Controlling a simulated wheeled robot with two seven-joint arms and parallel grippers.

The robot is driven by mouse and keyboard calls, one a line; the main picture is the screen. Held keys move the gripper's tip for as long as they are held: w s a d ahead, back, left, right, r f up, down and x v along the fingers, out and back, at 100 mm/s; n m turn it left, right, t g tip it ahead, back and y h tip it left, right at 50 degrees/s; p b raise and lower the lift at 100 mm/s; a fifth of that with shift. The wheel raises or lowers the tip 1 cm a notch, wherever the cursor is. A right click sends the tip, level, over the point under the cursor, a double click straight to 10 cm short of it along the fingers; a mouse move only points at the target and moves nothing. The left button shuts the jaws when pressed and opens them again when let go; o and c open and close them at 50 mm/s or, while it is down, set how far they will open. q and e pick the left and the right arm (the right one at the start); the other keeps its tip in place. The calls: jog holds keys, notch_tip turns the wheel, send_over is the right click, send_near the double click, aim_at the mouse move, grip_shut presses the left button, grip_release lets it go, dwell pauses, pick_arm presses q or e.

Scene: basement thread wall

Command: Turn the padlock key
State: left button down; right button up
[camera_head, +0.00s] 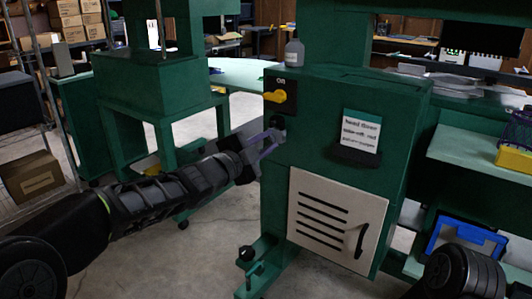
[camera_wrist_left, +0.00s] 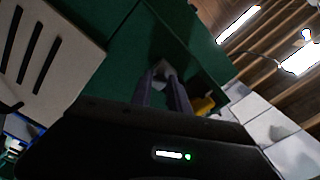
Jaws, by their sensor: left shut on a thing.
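A small grey padlock (camera_head: 277,122) hangs on the left edge of the green machine cabinet's front, just below a black switch plate. My left gripper (camera_head: 270,141) reaches it from the left, with its fingertips at the lock. In the left wrist view, the two fingers (camera_wrist_left: 164,82) run close together to a pale grey piece of the padlock (camera_wrist_left: 161,69) against the green panel. The gripper is shut on the padlock key, which is mostly hidden between the fingertips. How far the key is turned cannot be seen. My right gripper is not in view.
Above the padlock is a yellow switch handle (camera_head: 279,96) marked ON. A paper sign (camera_head: 360,131) and a white slotted door (camera_head: 336,220) are on the cabinet (camera_head: 418,130). A grey bottle (camera_head: 294,51) stands on top. Open floor (camera_head: 200,255) lies left of the cabinet.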

pick_arm(q)
jog(key=shift+m+b, duration=1.55)
jog(key=shift+m, duration=0.95)
jog(key=c, duration=1.2)
grip_release()
jog(key=shift+c, duration=0.2)
